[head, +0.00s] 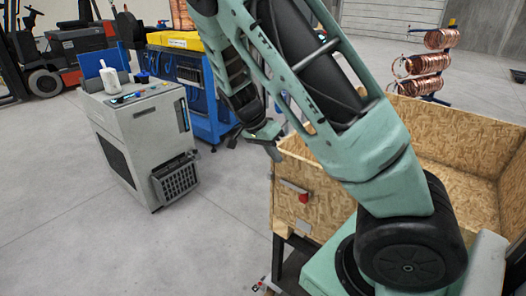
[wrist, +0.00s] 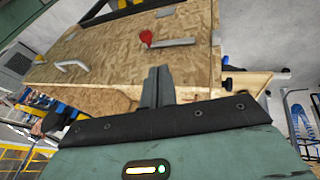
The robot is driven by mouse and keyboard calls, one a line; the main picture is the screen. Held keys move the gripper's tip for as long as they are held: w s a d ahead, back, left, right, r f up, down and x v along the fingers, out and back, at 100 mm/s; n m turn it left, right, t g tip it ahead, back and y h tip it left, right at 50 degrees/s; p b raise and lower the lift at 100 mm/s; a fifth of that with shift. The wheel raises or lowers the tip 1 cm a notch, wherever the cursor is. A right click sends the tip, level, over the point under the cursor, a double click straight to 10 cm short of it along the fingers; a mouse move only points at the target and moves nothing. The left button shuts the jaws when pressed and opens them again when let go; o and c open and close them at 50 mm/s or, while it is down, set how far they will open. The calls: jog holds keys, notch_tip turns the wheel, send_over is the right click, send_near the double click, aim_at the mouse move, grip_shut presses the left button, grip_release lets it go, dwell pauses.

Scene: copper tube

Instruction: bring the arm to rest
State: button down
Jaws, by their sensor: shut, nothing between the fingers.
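My green arm crosses the middle of the head view from the dark joint at the lower right up past the top edge. My gripper (head: 268,142) hangs below the forearm, left of the wooden crate, and is partly hidden by my arm. In the wrist view my gripper (wrist: 157,87) has its two grey fingers together with nothing between them. Beyond them the crate's chipboard side (wrist: 110,50) shows tilted, with a red knob (wrist: 146,38) and a metal latch. Whether the fingers touch the crate cannot be told.
The open chipboard crate (head: 298,206) stands at the right, close to my arm. A grey cabinet (head: 140,135) with a white bottle (head: 115,82) on top stands at the left. Blue machinery (head: 203,105), a red forklift (head: 75,50) and copper coils (head: 428,63) are behind. Floor at lower left is clear.

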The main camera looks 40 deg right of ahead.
jog(key=s+a+n+t+y+b, duration=0.1)
jog(key=s+a+n+t+y, duration=0.2)
jog(key=a+n, duration=1.15)
jog(key=s+a+r+n+y, duration=0.1)
jog(key=s+a+r+n, duration=0.1)
jog(key=s+a+n, duration=0.3)
jog(key=s+a+r+n+b, duration=0.1)
jog(key=s+a+r+n, duration=0.2)
jog(key=s+a, duration=0.8)
jog(key=shift+s+a+r+n+y, duration=0.15)
jog(key=shift+s+a+n+y, duration=0.25)
jog(key=shift+a+n, duration=0.8)
jog(key=shift+a, duration=0.1)
